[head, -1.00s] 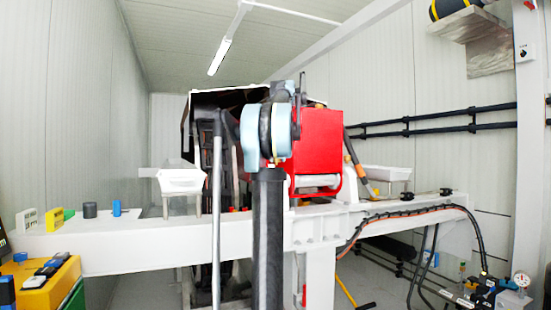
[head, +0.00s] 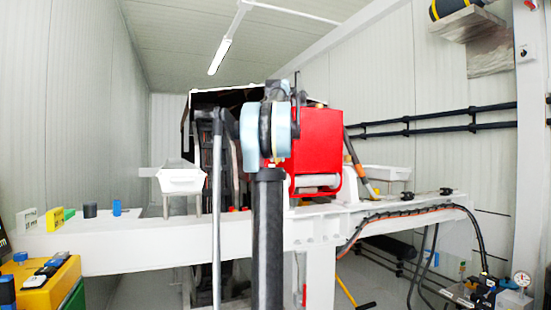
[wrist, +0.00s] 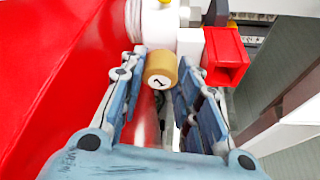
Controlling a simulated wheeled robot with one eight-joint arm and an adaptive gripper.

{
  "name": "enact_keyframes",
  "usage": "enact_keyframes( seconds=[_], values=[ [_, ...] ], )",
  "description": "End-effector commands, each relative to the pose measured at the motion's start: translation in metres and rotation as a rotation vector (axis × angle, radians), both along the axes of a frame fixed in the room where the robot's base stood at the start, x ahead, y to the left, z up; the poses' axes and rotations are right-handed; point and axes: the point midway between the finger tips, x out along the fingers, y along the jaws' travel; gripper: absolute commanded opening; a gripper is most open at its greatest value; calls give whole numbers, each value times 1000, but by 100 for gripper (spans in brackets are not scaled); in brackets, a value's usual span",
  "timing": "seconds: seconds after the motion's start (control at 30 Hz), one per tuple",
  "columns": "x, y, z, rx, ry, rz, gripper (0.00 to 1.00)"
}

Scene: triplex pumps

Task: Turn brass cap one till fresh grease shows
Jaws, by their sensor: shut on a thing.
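The brass cap (wrist: 158,79), a short golden cylinder, faces me in the wrist view with a dark "1" on its end. It sits by a white block (wrist: 159,32), and the end where it joins is hidden behind the cap. My gripper (wrist: 161,62) has its blue-grey fingers on the left and right of the cap and is shut on it. No grease can be made out around the cap. In the head view my own arm hides the gripper and the cap.
A red housing (wrist: 60,50) fills the left of the wrist view, close to my left finger. A hollow red fitting (wrist: 226,58) stands just right of the cap. In the head view, a white beam (head: 140,245) crosses in front, with a white tray (head: 181,182) above it.

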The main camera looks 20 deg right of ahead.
Motion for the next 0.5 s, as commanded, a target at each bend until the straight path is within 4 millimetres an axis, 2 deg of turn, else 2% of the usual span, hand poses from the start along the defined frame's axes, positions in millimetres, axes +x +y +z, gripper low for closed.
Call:
enact_keyframes(
  seconds=[0.5],
  values=[
    [3, 5, 0, 0, 0, -480, 6]
  ],
)
